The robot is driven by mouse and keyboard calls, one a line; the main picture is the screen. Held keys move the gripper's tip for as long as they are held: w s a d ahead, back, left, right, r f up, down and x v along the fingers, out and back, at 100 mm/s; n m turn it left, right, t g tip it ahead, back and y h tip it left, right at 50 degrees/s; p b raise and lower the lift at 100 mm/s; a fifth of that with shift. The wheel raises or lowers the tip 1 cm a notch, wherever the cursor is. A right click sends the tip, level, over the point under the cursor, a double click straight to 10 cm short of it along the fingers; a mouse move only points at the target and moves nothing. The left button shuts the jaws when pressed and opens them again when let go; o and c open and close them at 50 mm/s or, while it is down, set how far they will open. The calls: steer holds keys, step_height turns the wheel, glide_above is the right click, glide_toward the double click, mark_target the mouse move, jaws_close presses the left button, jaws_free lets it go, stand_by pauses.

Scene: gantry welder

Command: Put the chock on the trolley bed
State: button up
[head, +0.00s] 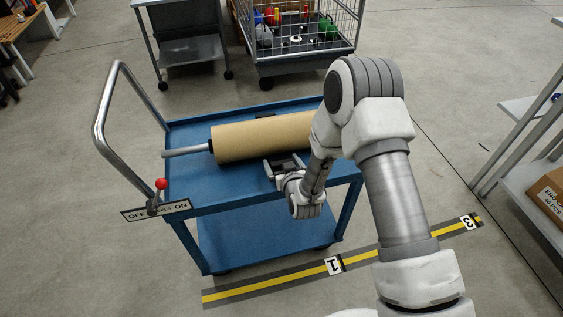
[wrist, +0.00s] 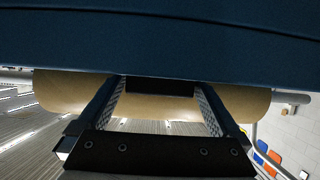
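The blue trolley (head: 182,183) stands in the middle of the head view with a brown roll (head: 250,137) lying across its bed. My gripper (head: 286,164) is at the front side of the roll, low over the bed. A dark block, which looks like the chock (wrist: 160,88), spans the gap between my fingertips in the wrist view. The fingers appear shut on it. The roll also shows behind it in the wrist view (wrist: 60,92). The chock is close to the bed, but I cannot tell whether it touches the bed or the roll.
A black piece (head: 265,115) shows on the bed behind the roll. The trolley has a bent handle (head: 100,125) and a red-knobbed lever (head: 161,184) at its left. A wire cage cart (head: 300,62) and a grey cart (head: 190,50) stand behind. A yellow-black floor strip (head: 270,285) runs in front.

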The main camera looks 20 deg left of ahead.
steer(key=shift+r, duration=0.15)
steer(key=shift+r+p, duration=0.15)
steer(key=shift+p, duration=0.15)
steer(key=p+v, duration=0.1)
steer(key=v, duration=1)
steer(key=shift+s+d, duration=0.2)
steer(key=shift+s, duration=0.15)
steer(key=shift+r, duration=0.1)
